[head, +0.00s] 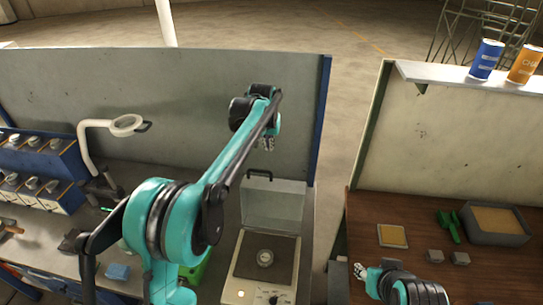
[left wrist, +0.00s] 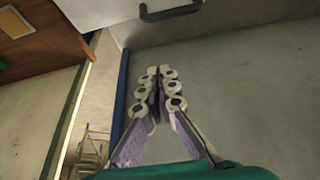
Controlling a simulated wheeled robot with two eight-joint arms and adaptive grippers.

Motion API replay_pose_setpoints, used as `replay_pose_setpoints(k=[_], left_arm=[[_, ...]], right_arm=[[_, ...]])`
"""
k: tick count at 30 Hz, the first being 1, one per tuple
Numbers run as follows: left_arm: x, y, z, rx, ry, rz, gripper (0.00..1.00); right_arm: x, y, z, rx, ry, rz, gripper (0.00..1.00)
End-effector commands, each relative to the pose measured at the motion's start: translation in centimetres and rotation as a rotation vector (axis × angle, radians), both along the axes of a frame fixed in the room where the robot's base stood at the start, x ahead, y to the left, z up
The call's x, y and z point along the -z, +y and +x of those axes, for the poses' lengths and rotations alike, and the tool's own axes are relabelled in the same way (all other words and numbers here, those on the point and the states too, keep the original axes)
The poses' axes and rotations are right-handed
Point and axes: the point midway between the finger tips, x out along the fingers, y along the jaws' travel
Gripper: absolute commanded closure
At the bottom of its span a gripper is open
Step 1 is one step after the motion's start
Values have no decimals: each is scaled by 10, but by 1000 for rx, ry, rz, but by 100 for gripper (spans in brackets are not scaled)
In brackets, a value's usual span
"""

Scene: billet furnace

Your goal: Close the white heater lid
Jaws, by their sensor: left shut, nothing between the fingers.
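The white heater (head: 262,268) stands on the left bench with a round metal piece (head: 265,258) on its dark top. Its lid (head: 285,203) stands open, roughly upright, at the back, with a dark handle (head: 259,175) on its upper edge. My left gripper (head: 266,144) is shut and empty, above and beyond the handle, apart from it. In the left wrist view the shut fingers (left wrist: 160,80) point toward the grey panel, and the handle (left wrist: 170,11) shows at the top edge. My right gripper (head: 359,271) is small at the right bench's edge; its opening is unclear.
A grey partition (head: 200,85) with a blue end post (head: 322,120) stands behind the heater. A ring lamp (head: 127,125) stands left. The brown bench (head: 370,212) at right holds a grey tray (head: 497,238) and small blocks. A gap separates the benches.

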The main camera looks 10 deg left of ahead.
Motion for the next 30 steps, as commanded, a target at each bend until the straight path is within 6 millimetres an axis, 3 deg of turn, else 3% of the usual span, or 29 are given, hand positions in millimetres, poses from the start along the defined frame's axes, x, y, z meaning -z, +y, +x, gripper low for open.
replay_pose_setpoints(k=[5, 17, 24, 30], left_arm=[[18, 0, 8, 0, 1, 0, 100], [95, 0, 37, 0, 0, 0, 100], [94, 0, 4, 0, 0, 0, 100], [94, 0, -4, 0, 0, 0, 100]], right_arm=[[1, 0, 0, 0, 0, 0, 60], [-2, 0, 0, 0, 0, 0, 60], [-6, 0, 0, 0, 0, 0, 60], [-6, 0, 0, 0, 0, 0, 60]])
